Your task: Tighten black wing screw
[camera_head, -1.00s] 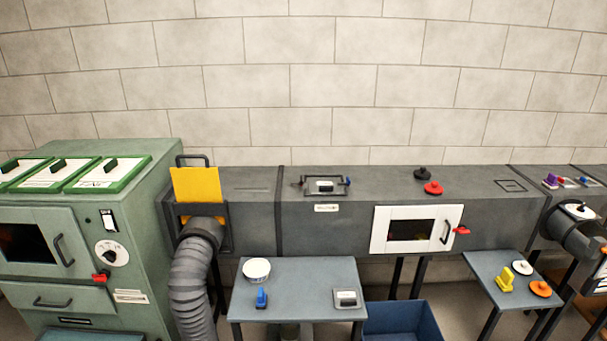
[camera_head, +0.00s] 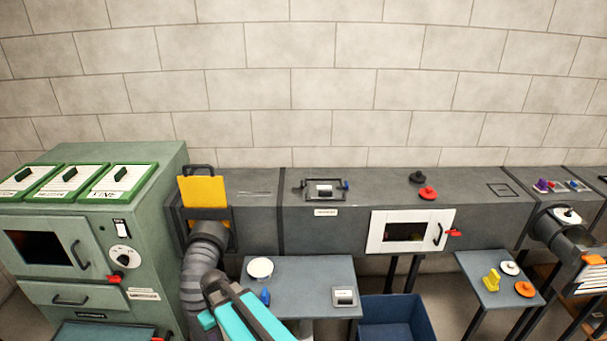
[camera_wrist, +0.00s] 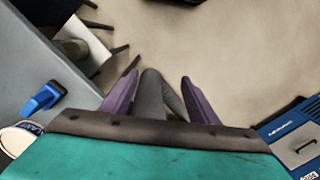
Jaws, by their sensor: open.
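A black wing screw (camera_head: 417,176) sits on top of the long grey duct (camera_head: 330,232), just behind a red wing screw (camera_head: 428,193). In the wrist view my gripper (camera_wrist: 160,82) is open, with its two purple fingers apart and nothing seen held between them. It points over the floor beside a grey table, well away from the black wing screw. The black wing screw does not show in the wrist view. In the head view my arm shows at the bottom, in front of the duct, and the fingertips cannot be made out.
A grey table (camera_head: 315,275) before the duct holds a white round bowl (camera_head: 260,268), a blue piece (camera_head: 265,297) and a small grey box (camera_head: 344,297). A blue bin (camera_head: 400,312) stands beside it. A white door with a red wing (camera_head: 454,233) is on the duct's front.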

